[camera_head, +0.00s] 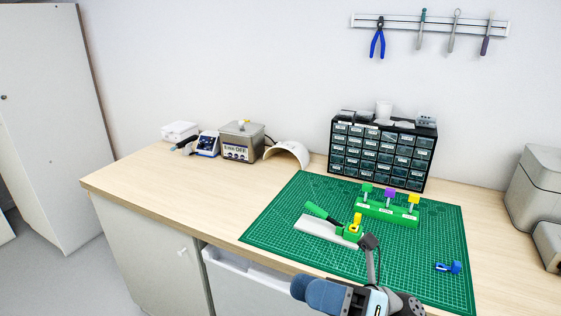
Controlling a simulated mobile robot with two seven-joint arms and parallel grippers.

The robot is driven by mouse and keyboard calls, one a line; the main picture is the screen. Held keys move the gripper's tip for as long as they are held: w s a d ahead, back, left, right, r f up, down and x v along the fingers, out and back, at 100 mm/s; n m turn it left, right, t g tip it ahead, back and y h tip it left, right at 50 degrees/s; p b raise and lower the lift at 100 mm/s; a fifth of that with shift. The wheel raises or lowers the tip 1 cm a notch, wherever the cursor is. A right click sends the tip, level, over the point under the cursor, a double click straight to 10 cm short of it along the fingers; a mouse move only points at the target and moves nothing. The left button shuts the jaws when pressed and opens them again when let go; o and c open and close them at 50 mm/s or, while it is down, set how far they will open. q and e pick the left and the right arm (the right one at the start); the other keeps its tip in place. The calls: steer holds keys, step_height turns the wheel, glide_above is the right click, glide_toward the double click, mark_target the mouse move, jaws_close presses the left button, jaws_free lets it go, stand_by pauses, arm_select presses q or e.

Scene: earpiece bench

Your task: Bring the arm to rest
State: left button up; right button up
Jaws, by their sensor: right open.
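My right gripper (371,252) reaches in from the bottom edge over the front part of the green cutting mat (285,222). It is seen from behind, its fingertips are hard to make out, and I see nothing held in it. A light grey block (322,231) with a green handle-like part (322,213) and a green and yellow piece (356,222) lies just behind and left of the gripper. A green stand (387,212) with green and purple topped posts stands farther back on the mat. My left gripper is not in view.
A small blue part (449,267) lies on the mat at the right. A dark drawer cabinet (383,152) stands behind the mat. An ultrasonic cleaner (240,142) and a white curved shell (288,153) are at the back left. The left bench top (160,185) is clear.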

steer(key=w+d+f+m+t+h, duration=0.25)
steer(key=f+m+t+h, duration=0.3)
steer(key=m, duration=0.45)
steer(key=w+d+f+m+t+h, duration=0.1)
steer(key=d+f+m+t+h, duration=0.25)
steer(key=f+m+t, duration=0.55)
steer(key=w+d+f+m+t+h, duration=0.1)
steer(key=d+f+m+t+h, duration=0.25)
steer(key=m, duration=0.85)
steer(key=s+d+f+m+g+h, duration=0.2)
steer(key=s+f+m+g+h, duration=0.3)
steer(key=f, duration=0.5)
steer(key=s+d+f+m+g+h, duration=0.3)
steer(key=s+f+m, duration=0.4)
steer(key=s+f, duration=0.15)
arm_select(q)
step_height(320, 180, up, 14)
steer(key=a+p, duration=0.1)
steer(key=p, duration=1.5)
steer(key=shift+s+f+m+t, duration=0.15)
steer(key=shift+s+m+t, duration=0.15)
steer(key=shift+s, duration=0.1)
arm_select(e)
step_height(320, 180, up, 14)
steer(key=n+t, duration=0.1)
steer(key=shift+w+d+f, duration=0.2)
steer(key=shift+d+f, duration=0.05)
steer(key=shift+d, duration=0.05)
